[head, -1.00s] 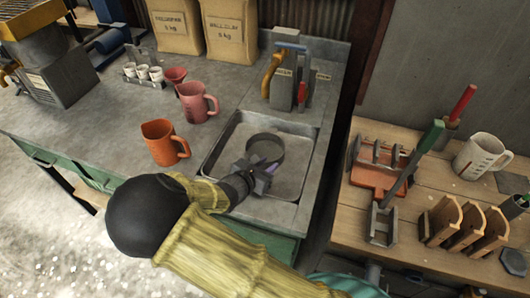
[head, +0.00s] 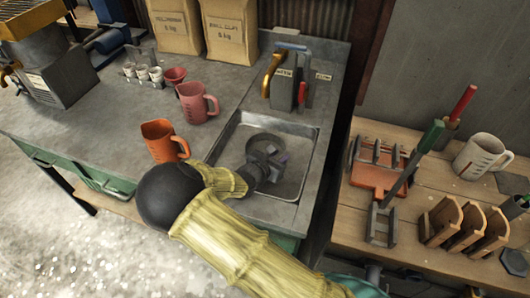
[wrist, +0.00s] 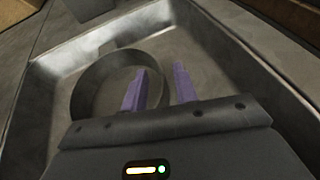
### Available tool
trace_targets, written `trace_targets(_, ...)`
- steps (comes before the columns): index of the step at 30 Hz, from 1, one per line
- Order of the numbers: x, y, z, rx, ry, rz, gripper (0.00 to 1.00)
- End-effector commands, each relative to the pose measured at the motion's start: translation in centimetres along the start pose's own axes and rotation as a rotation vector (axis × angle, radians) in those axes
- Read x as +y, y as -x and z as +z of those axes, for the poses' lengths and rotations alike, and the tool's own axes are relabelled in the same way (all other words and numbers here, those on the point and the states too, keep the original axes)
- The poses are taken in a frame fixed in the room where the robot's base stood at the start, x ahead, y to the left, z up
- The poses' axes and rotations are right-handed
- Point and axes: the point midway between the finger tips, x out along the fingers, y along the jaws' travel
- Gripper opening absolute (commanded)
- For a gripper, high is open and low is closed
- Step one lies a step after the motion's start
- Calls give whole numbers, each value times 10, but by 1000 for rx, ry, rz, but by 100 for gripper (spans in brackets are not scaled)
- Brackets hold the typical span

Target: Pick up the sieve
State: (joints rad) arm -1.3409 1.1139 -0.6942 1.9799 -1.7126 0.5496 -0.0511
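The sieve, a dark grey round hoop (head: 262,137), lies in the shallow metal basin (head: 231,131) set in the bench. It also shows in the wrist view (wrist: 88,87), on the left side of the basin. My gripper (head: 272,161) is low over the basin at the near right part of the sieve and hides some of it. In the wrist view my gripper's purple fingers (wrist: 160,88) are apart. The left finger overlaps the inside of the hoop and the right finger is outside it, with the hoop's right wall between them. Contact cannot be told.
An orange jug (head: 160,140) stands left of the basin, close to my arm. A pink jug (head: 195,103) and a red funnel (head: 174,76) stand behind it. A grey holder with tools (head: 287,88) stands behind the basin. A wooden table (head: 345,218) with racks is at right.

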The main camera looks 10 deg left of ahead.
Motion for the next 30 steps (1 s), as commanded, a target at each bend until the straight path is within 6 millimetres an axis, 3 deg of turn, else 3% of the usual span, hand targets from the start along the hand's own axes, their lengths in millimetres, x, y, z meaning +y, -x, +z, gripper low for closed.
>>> trace_targets(15,0,0,0,0,1,0,29)
trace_targets(20,0,0,0,0,1,0,0)
trace_targets(30,0,0,-1,1,1,1,0)
